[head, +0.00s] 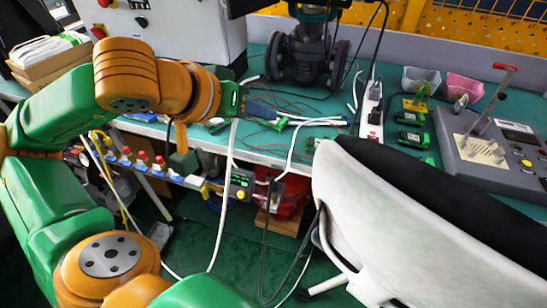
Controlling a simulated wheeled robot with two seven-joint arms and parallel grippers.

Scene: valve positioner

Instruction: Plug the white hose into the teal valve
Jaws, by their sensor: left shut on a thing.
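My left gripper (279,121) is over the front part of the teal table, its green fingertips pointing right. It is shut on a thin white hose (312,121) that shows just right of the fingertips. The exact grip point is too small to make out. A white length also hangs from near my wrist over the table edge to the floor; whether it is the same hose I cannot tell. The valve (308,55), a dark grey flanged body with a teal upper part, stands at the back of the table, beyond my gripper and apart from it. My right gripper is not in view.
A white and black chair (415,225) blocks the front right. A power strip (371,108) and a grey control panel (490,145) lie right of the valve. A grey bin (421,82) and a pink bin (464,88) stand behind. Thin red and black wires cross the tabletop.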

